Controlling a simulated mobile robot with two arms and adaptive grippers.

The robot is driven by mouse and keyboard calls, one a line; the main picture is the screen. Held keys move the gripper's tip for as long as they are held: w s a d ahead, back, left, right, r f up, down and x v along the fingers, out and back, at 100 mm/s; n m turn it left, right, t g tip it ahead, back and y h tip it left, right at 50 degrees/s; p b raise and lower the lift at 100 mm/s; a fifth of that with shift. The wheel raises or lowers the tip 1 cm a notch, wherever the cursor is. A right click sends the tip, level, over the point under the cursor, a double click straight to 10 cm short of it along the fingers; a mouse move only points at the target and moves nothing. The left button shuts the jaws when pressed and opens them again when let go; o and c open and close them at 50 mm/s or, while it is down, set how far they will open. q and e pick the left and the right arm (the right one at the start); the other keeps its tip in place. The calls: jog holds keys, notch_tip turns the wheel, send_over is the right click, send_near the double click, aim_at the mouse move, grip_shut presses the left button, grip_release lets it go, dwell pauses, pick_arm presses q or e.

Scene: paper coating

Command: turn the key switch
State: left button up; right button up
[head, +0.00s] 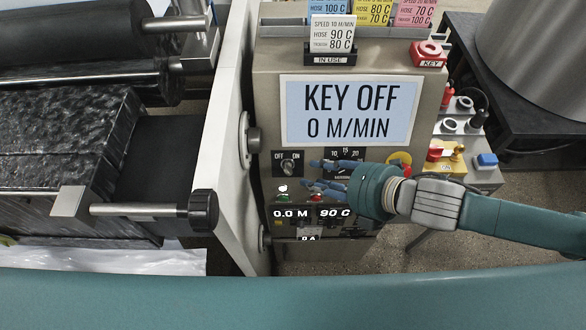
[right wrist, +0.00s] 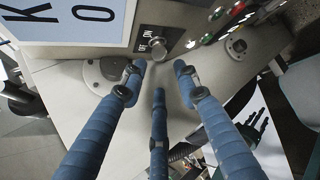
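The key switch (head: 287,164) is a round knob on a dark plate with OFF and ON marks, on the front of the beige control cabinet. It also shows in the right wrist view (right wrist: 158,48), just beyond the fingertips. The display (head: 348,111) above it reads KEY OFF, 0 M/MIN. My right gripper (head: 318,176) comes in from the right, its blue fingers pointing left at the switch and a short way from it. The right wrist view shows its fingers (right wrist: 158,80) spread, with nothing between them. My left gripper is not in view.
A red KEY holder (head: 429,54) and an IN USE card (head: 331,34) stand on the cabinet top. Other controls and readouts (head: 312,212) lie below the gripper. A white machine side wall (head: 220,130) stands left of the cabinet. Rollers (head: 85,85) lie beyond it.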

aim_at(290, 172)
jog(key=p+x, duration=0.2)
jog(key=x, duration=0.7)
jog(key=shift+w+a+f, duration=0.15)
jog(key=shift+a+f, duration=0.05)
grip_shut()
